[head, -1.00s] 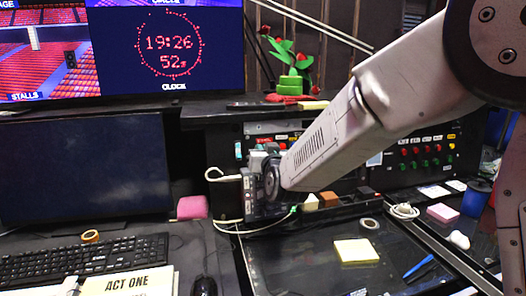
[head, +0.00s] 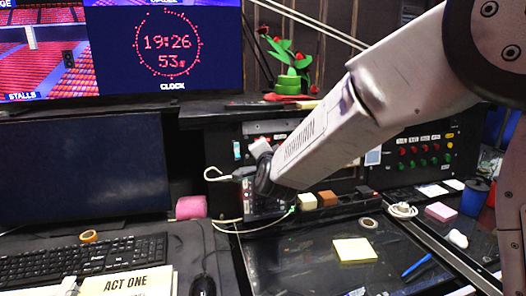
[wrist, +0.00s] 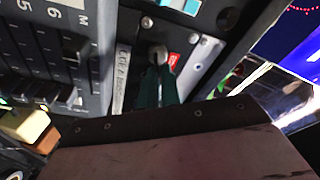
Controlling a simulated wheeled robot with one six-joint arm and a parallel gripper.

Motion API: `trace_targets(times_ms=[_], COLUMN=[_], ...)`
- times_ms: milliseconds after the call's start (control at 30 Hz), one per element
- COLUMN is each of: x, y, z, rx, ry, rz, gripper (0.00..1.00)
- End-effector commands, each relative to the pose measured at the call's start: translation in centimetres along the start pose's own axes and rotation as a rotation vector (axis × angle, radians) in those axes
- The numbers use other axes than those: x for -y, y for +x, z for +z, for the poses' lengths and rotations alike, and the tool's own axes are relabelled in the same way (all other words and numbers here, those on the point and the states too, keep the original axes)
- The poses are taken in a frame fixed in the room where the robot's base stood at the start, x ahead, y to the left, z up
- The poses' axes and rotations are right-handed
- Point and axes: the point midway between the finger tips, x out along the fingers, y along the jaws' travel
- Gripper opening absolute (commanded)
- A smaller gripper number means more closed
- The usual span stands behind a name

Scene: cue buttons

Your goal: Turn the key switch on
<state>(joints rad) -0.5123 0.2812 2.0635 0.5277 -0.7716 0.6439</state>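The key switch (wrist: 158,53) shows in the wrist view as a round metal piece on a grey panel, beside a red label. My gripper (wrist: 159,72) has two dark teal fingers close together, with their tips right at the switch. The fingers cover its lower part. I cannot tell whether they are apart from the key or shut on it. In the head view my arm reaches down-left to the control panel, and its end hides the switch and the fingers.
Numbered faders (wrist: 65,65) lie left of the switch in the wrist view. In the head view, a monitor (head: 82,165) stands left, a panel of red and green buttons (head: 425,155) right. A yellow note (head: 354,250) and blue pen (head: 417,265) lie on the desk in front.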

Motion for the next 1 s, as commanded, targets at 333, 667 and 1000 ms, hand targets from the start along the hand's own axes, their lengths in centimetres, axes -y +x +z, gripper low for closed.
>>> trace_targets(times_ms=[333,667,1000], x=[-0.23,-0.35,-0.41], y=[-0.03,-0.04,-0.04], z=[0.06,0.1,0.14], rx=[0.001,0.001,0.001], ry=[0.3,0.487,0.552], rz=[0.046,0.074,0.084], gripper=[0.0,0.0,0.0])
